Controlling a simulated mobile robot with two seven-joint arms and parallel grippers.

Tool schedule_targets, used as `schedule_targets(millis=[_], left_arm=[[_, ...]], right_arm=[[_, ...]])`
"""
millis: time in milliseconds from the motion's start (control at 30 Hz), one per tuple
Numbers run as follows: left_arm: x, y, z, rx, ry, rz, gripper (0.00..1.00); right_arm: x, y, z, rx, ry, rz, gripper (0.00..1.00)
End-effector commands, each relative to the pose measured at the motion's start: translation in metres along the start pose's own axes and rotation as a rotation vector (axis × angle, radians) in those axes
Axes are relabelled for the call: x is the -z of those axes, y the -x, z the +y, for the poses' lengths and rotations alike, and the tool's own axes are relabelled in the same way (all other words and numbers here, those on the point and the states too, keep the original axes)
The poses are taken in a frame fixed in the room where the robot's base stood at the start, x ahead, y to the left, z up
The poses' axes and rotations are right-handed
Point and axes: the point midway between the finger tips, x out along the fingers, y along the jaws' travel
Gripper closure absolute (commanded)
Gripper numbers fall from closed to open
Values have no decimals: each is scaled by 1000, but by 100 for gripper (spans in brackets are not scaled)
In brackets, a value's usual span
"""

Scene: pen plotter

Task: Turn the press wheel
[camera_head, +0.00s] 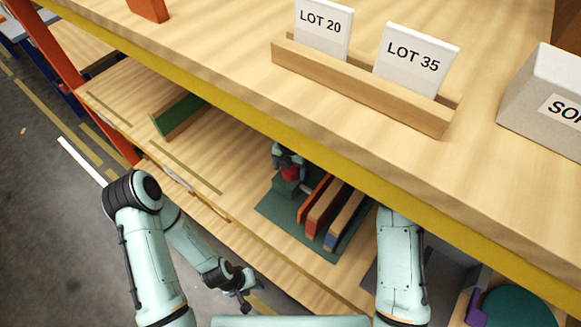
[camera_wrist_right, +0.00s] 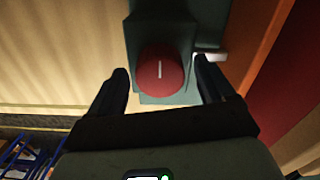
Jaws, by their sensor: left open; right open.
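The red press wheel (camera_wrist_right: 160,72) shows in the right wrist view as a round knob with a white line pointing up. It is mounted on a dark green block (camera_wrist_right: 163,32). In the head view the wheel (camera_head: 289,174) is small, on the lower shelf under the upper board. My right gripper (camera_wrist_right: 163,84) is open, with one finger to each side of the wheel and gaps visible on both sides. Depth and contact are unclear. My left gripper (camera_head: 248,287) is open and empty, low in front of the shelf, away from the press.
Orange, red and blue-edged boards (camera_head: 328,212) stand right of the wheel on a green mat (camera_head: 272,212). The upper shelf's yellow edge (camera_head: 250,114) overhangs it. A card holder (camera_head: 360,87) with LOT 20 and LOT 35 cards and a grey box (camera_head: 540,95) stand above.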

Motion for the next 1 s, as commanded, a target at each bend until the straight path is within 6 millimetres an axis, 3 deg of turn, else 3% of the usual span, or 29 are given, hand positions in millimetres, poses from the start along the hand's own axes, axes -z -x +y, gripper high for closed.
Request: schedule_targets(millis=[233, 400, 767, 1000], left_arm=[[0, 0, 0, 0, 0, 0, 57], [0, 0, 0, 0, 0, 0, 57], [0, 0, 0, 0, 0, 0, 57], [0, 0, 0, 0, 0, 0, 57]], right_arm=[[0, -1, 0, 0, 0, 0, 18], [0, 0, 0, 1, 0, 0, 73], [0, 0, 0, 2, -40, 1, 74], [0, 0, 0, 2, -176, 0, 74]])
